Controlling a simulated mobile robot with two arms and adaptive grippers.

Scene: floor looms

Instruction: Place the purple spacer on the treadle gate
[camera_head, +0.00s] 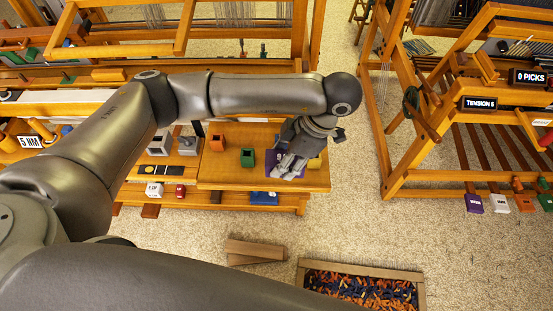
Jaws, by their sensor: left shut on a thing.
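My left gripper (290,168) points down over the right part of the low wooden bench, with its fingers shut on the purple spacer (272,169). Only purple edges of the spacer show around the fingers; the rest is hidden. I cannot tell whether it touches the bench top. I cannot make out for sure which part is the treadle gate; purple, white, orange and green blocks (473,203) sit at the treadle ends of the right loom. My right gripper is not in view.
An orange block (217,143) and a green block (247,157) stand left of my left gripper, and a yellow block (314,163) close to its right. Loose planks (255,249) and a crate of coloured pieces (302,272) lie on the floor. Open carpet separates bench and right loom.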

